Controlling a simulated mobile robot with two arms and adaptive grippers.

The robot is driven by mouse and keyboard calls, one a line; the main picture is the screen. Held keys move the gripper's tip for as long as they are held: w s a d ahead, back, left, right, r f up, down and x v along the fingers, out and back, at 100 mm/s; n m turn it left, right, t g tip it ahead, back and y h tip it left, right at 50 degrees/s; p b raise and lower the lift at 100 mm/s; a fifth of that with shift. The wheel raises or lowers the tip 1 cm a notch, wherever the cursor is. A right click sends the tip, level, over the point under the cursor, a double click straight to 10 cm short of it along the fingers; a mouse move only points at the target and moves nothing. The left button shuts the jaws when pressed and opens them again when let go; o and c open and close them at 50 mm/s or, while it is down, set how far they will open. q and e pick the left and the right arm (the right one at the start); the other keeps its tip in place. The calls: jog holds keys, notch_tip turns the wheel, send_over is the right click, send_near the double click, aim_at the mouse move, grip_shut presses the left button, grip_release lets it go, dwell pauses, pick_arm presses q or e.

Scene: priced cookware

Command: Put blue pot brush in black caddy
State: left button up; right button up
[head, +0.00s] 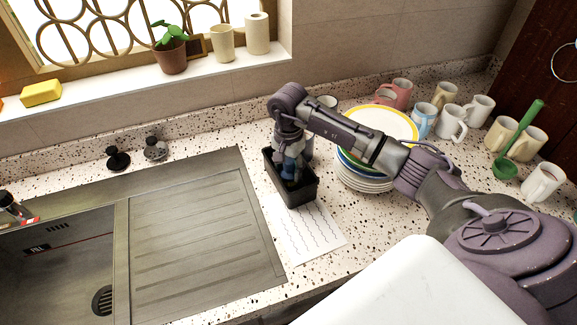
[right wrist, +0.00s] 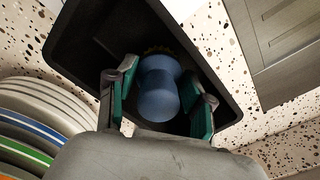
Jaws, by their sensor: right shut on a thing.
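The black caddy (head: 301,196) stands on the speckled counter between the sink's drainboard and the plates. My right gripper (head: 290,172) reaches down from above into the caddy's opening. It is shut on the blue pot brush (head: 289,161), which is partly hidden by the fingers. In the right wrist view, the blue brush (right wrist: 158,90) sits between the two green-padded fingers, within the outline of the dark caddy (right wrist: 75,42). Yellowish bristles show at its far end. I cannot tell whether the brush touches the caddy floor. My left gripper is not in view.
Stacked plates (head: 372,184) stand close to the caddy's right, with several mugs (head: 452,122) and a green ladle (head: 519,140) beyond. A wavy-lined paper (head: 305,235) lies in front of the caddy. The metal drainboard (head: 200,240) at left is clear.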

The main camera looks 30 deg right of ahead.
aim_at(289, 160)
jog(key=o, duration=1.3)
jog(key=shift+o, duration=0.5)
jog(key=o, duration=0.3)
notch_tip(289, 160, up, 5)
jog(key=p, duration=0.3)
jog(key=shift+r, duration=0.15)
